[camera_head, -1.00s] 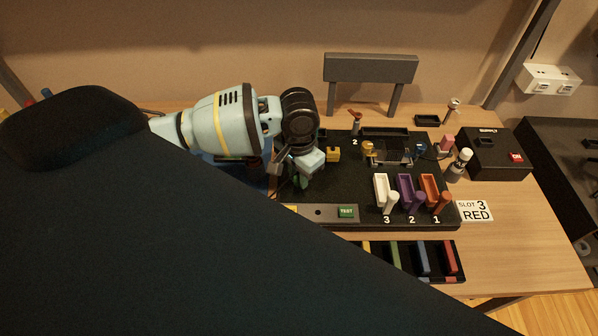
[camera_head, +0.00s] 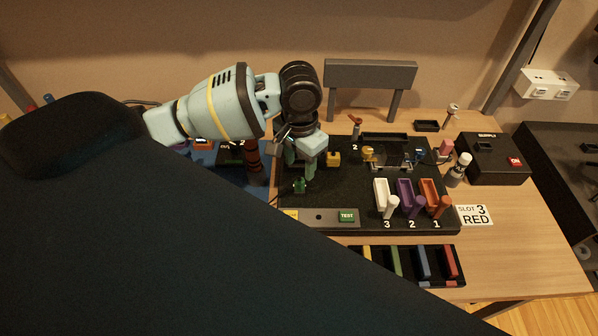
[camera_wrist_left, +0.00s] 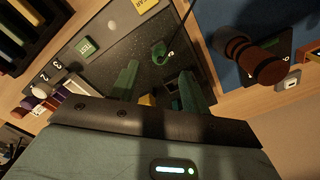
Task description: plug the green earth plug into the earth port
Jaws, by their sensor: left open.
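The green plug (camera_head: 299,186) is at the left edge of the black board, in the head view. It also shows in the left wrist view (camera_wrist_left: 159,51) with a thin dark cable running from it. My left gripper (camera_head: 300,172) is just above the plug, fingers pointing down. In the left wrist view its two green fingers (camera_wrist_left: 160,88) are apart with nothing held between them, and the plug lies beyond their tips. I cannot make out the earth port, nor tell whether the plug is seated in one. My right gripper is not in view.
The black board (camera_head: 345,190) carries a yellow block (camera_head: 333,159), a green TEST button (camera_head: 347,216) and white, purple and orange trays. A dark red spool-like object (camera_head: 253,156) stands to the left on a blue mat. My dark body hides the lower left.

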